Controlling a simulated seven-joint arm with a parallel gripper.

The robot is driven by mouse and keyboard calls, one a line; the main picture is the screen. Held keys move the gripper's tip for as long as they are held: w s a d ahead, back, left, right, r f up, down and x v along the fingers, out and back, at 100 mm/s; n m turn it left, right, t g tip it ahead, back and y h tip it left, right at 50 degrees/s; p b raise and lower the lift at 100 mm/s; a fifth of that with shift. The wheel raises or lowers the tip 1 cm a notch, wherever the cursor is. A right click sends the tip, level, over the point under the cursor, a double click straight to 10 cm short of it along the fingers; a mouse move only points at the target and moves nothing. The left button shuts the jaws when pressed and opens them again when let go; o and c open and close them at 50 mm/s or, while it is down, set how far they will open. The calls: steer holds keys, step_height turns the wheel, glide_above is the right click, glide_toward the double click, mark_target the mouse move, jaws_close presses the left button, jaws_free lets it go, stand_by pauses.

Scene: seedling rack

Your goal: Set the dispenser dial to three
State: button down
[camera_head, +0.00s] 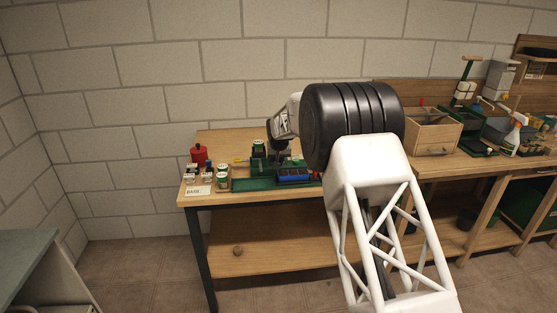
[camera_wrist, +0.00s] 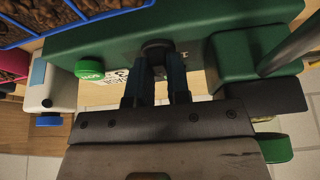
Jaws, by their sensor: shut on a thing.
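The dispenser is a green body that fills the upper middle of the wrist view (camera_wrist: 200,40). Its dial is a dark round knob (camera_wrist: 156,46) on the near face. My gripper (camera_wrist: 160,62) has its two fingers on either side of the dial and is shut on it. Markings on a pale plate show beside the left finger, partly hidden, and I cannot read which number the dial points to. In the head view my gripper (camera_head: 281,152) is low over the bench by the green equipment, and my arm hides part of that area.
A round green button (camera_wrist: 90,70) sits left of the dial. A blue tray of brown soil (camera_wrist: 75,18) lies beyond, also in the head view (camera_head: 294,176). A red container (camera_head: 199,154) and small jars (camera_head: 222,183) stand at the bench's left. A wooden box (camera_head: 425,134) is right.

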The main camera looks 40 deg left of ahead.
stand_by(0.3)
steer(key=c, duration=1.1)
jaws_free()
steer(key=shift+r, duration=0.1)
steer(key=shift+v, duration=3.75)
